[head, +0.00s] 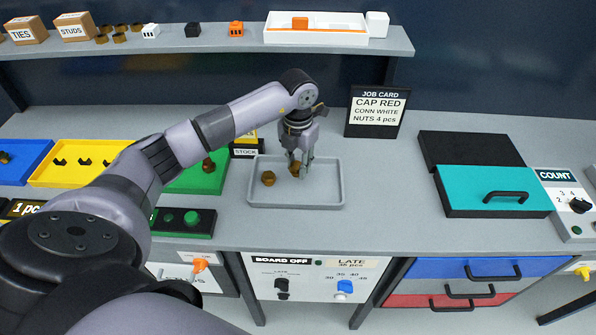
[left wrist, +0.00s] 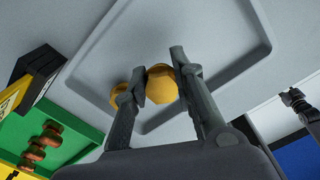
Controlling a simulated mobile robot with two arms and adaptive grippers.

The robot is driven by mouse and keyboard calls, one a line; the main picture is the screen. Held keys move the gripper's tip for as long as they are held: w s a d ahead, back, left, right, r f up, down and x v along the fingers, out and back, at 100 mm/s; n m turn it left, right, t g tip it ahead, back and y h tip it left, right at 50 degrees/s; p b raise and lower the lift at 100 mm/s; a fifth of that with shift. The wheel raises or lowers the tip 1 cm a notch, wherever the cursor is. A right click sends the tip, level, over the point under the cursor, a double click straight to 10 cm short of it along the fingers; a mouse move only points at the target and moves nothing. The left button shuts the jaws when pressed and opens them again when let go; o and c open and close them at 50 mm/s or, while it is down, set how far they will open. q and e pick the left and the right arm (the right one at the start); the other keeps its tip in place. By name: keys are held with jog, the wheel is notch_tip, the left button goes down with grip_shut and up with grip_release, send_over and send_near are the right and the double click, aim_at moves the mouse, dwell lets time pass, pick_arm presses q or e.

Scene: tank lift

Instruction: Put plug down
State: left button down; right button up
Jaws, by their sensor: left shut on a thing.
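My left gripper (head: 299,163) points down over the grey tray (head: 318,190) in the middle of the bench. It is shut on a brass plug (head: 294,170), which also shows between the fingers in the left wrist view (left wrist: 162,86). I cannot tell whether this plug touches the tray floor. A second brass piece (head: 268,178) lies in the tray to the left of the gripper; in the left wrist view it shows partly behind a finger (left wrist: 118,96). My right gripper is not in view.
A teal lid (head: 490,190) with a black handle is at the right. Bench between tray and lid is clear.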

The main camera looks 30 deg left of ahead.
aim_at(298, 183)
pick_arm(q)
notch_tip(298, 183, down, 4)
jog(key=shift+r+p, duration=0.15)
jog(key=shift+p, duration=0.25)
jog(key=shift+f, duration=0.4)
jog(key=c, duration=1.7)
grip_release()
jog(key=shift+r, duration=0.1)
jog(key=o, duration=0.4)
jog(key=shift+c, duration=0.2)
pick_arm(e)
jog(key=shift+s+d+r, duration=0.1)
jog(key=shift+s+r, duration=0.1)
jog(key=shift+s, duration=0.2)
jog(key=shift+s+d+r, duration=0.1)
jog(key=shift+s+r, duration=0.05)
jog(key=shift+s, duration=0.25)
